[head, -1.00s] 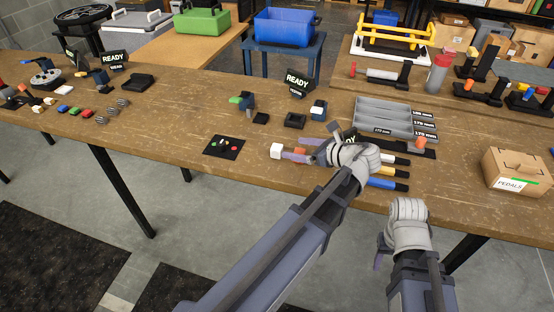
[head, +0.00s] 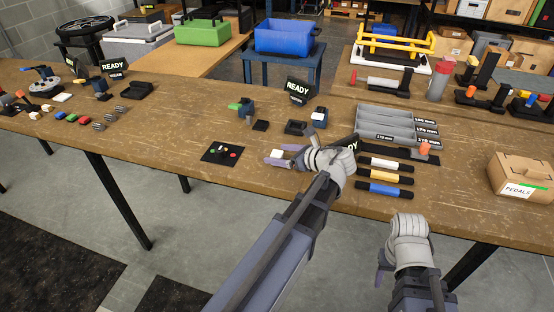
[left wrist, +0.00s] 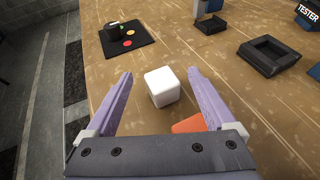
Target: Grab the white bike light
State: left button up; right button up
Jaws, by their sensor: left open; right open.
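The white bike light (head: 277,154) is a small white block on the wooden bench. It also shows in the left wrist view (left wrist: 162,88), between the two purple fingers. My left gripper (left wrist: 158,74) is open, with a finger on either side of the block and gaps visible on both sides. It also shows in the head view (head: 279,156), low over the bench. An orange piece (left wrist: 192,125) lies partly hidden behind my left gripper's body. My right gripper (head: 380,271) is in front of the bench, away from the light; its fingers are only partly visible.
A black mat with colored dots (head: 222,153) lies left of the light. Black trays (head: 296,127) stand behind it. White, yellow and blue grips (head: 385,190) lie to the right, near grey sorting trays (head: 390,115) and a pedals box (head: 520,178).

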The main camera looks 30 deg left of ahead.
aim_at(280, 155)
pick_arm(q)
grip_shut()
dwell(0.6)
jog(key=shift+r, duration=0.1)
notch_tip(280, 155, up, 10)
jog(key=p, duration=1)
